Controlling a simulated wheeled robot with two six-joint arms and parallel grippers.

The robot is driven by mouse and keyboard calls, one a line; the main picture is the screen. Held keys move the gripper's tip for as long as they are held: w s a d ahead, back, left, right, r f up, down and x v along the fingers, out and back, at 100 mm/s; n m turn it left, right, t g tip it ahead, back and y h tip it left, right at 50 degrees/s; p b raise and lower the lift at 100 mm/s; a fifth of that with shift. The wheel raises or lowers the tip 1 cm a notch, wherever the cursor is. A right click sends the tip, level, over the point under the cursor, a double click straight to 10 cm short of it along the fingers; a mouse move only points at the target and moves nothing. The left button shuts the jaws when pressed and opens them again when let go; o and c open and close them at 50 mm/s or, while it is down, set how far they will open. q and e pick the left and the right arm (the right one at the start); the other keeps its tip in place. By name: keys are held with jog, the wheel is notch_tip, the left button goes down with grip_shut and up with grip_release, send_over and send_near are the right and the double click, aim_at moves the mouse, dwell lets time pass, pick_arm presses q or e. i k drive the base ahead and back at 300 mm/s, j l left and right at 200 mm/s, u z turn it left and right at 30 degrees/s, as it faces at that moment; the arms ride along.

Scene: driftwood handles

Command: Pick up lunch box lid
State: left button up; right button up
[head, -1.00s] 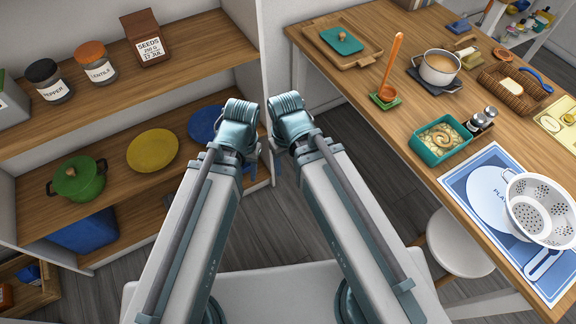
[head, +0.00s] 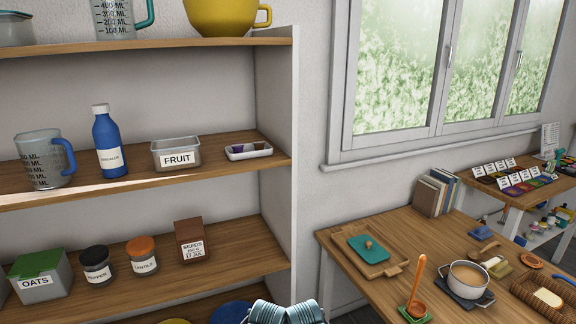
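The lunch box lid appears to be the flat teal lid (head: 368,249) with a small wooden knob. It lies on a wooden tray (head: 345,236) at the back left of the table on the right. The lunch box itself is outside the head view now. Only the teal joint parts of my two arms show at the bottom edge, well to the left of and in front of the lid. Neither gripper can be seen.
The table (head: 390,225) also holds an orange ladle (head: 417,287) on a green rest, a pot (head: 467,278), a wicker basket (head: 535,300) and upright books (head: 432,195). A shelf unit (head: 275,170) with jars and containers stands left. A window (head: 440,75) is behind.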

aim_at(366, 247)
jog(key=z, duration=2.2)
jog(key=j+z, duration=0.2)
jog(key=j, duration=1.05)
jog(key=k+j, duration=0.1)
jog(key=j, duration=0.4)
